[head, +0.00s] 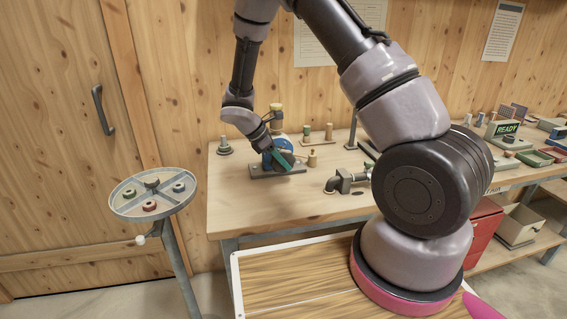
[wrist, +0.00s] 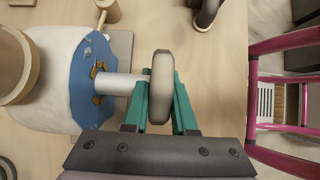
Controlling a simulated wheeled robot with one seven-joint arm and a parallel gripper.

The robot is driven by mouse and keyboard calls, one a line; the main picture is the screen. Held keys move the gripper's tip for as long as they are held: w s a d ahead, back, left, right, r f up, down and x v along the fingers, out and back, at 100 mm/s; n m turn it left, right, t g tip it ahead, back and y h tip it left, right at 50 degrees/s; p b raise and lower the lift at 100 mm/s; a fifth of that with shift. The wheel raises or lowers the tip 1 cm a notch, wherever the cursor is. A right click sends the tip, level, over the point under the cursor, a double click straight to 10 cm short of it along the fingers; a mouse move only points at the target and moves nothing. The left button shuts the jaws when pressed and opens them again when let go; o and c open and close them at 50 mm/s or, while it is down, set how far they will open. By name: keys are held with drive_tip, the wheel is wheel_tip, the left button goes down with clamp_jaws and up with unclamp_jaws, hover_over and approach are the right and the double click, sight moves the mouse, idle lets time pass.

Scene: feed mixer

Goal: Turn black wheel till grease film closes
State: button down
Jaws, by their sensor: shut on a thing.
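My gripper (head: 281,158) is at the blue device on the workbench; its teal jaws also show in the wrist view (wrist: 162,105). They are shut on a pale grey-beige wheel (wrist: 161,68), one jaw on each side of its rim. The wheel looks grey-beige here, not black. A whitish shaft (wrist: 122,86) joins it to a blue housing (wrist: 88,85) with brown fittings and small pale blue spots. In the head view the blue housing (head: 267,143) stands on a grey base plate (head: 262,172), and my gripper hides the wheel. I cannot make out a grease film.
A round tray (head: 129,209) on a stand holds several small wheels or knobs at the left. On the workbench (head: 235,205), a pipe fitting (head: 345,181) lies to the right and small wooden pegs (head: 312,158) stand nearby. The bench front left is clear.

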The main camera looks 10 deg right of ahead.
drive_tip(key=h, duration=1.1)
drive_tip(key=shift+r, duration=0.15)
drive_tip(key=shift+h, duration=0.4)
drive_tip(key=c, duration=0.7)
unclamp_jaws()
wheel_tip(320, 180, up, 10)
